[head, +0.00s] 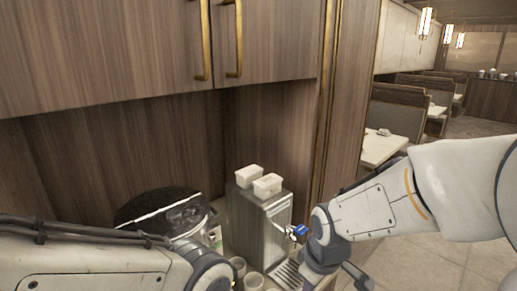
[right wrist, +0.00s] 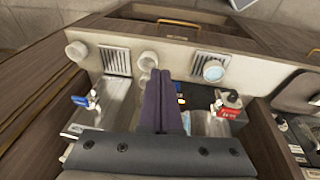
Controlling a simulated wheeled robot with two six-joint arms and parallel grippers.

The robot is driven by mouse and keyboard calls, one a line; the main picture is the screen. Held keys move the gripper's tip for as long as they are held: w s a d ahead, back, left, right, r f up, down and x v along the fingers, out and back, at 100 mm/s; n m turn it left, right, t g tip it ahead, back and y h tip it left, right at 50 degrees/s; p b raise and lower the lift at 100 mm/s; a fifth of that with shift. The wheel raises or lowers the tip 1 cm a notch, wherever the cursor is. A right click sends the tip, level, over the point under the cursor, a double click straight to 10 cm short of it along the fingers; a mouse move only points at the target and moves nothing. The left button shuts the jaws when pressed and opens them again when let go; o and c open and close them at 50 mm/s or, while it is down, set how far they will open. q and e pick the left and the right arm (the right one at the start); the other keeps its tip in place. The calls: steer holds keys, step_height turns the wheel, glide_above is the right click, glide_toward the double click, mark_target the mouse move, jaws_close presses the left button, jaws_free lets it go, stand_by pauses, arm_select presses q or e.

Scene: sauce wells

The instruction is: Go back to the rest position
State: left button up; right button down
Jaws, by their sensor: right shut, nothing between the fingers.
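My right arm comes in from the right in the head view, over the counter's right end; its fingertips cannot be made out there. In the right wrist view my right gripper (right wrist: 160,82) has its two dark fingers together, with nothing between them, above the counter. My left arm crosses the lower left of the head view, and its gripper is out of frame. A metal dispenser (head: 262,218) with a blue-handled tap (head: 297,231) stands on the counter left of my right wrist.
Two white tubs (head: 267,184) sit on the dispenser. Pale cups (head: 253,281) and a drip grille (head: 288,274) are in front. A dark round machine (head: 155,205) stands left. Wooden cabinets (head: 130,45) hang above.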

steer(key=s+d+f+m, duration=0.4)
steer(key=d+m, duration=0.4)
steer(key=m, duration=0.1)
steer(key=s+a+f+n+g+b, duration=0.2)
steer(key=s+a+n+b, duration=0.5)
steer(key=s+a, duration=0.6)
steer(key=shift+s+a+f+g+b, duration=0.15)
steer(key=shift+a+g+b, duration=0.25)
steer(key=shift+b, duration=0.35)
steer(key=shift+n, duration=0.3)
